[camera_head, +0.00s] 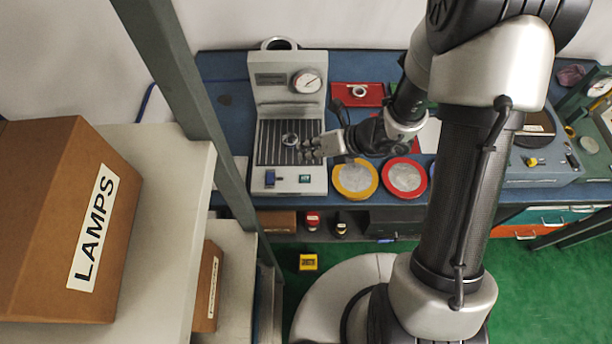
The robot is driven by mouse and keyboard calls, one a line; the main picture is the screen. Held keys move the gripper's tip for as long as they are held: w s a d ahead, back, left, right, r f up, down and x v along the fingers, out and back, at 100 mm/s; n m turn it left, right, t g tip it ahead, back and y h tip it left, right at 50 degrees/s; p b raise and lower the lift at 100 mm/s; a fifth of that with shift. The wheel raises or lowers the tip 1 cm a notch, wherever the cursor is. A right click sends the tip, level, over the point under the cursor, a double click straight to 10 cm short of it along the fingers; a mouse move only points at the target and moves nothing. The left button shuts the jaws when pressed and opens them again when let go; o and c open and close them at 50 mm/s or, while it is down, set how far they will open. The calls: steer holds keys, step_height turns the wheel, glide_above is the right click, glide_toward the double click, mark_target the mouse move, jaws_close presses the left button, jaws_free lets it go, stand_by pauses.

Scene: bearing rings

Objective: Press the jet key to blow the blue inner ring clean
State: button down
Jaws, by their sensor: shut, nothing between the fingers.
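The grey blowing station (316,118) with a round gauge stands on the blue bench. A small ring (290,140) lies on its dark slatted bed; it looks grey at this size, so I cannot tell whether it is the blue inner ring. On the station's front ledge are a blue block-like part (270,179) at the left and a small green key (305,180) at the right; I cannot read which is the jet key. My gripper (316,148) is shut and empty, over the right side of the bed, right of the ring and above the green key, apart from it.
A yellow-rimmed dish (355,194) and a red-rimmed dish (404,192) stand right of the station. A red tray (345,97) with a ring is behind them. A green-grey post (185,80) and a shelf with a LAMPS box (60,220) stand at the left.

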mark_target(307, 176)
steer(key=shift+f, duration=0.1)
step_height(307, 176, down, 9)
steer(key=b, duration=0.7)
steer(key=shift+r+b, duration=0.2)
steer(key=shift+b, duration=0.2)
stand_by(0.8)
steer(key=shift+f+b, duration=0.35)
steer(key=shift+f, duration=0.1)
steer(key=shift+f+b, duration=0.3)
stand_by(0.4)
stand_by(0.4)
steer(key=shift+r+p, duration=0.65)
steer(key=shift+r, duration=0.1)
steer(key=shift+r+p, duration=2.2)
steer(key=shift+r, duration=0.35)
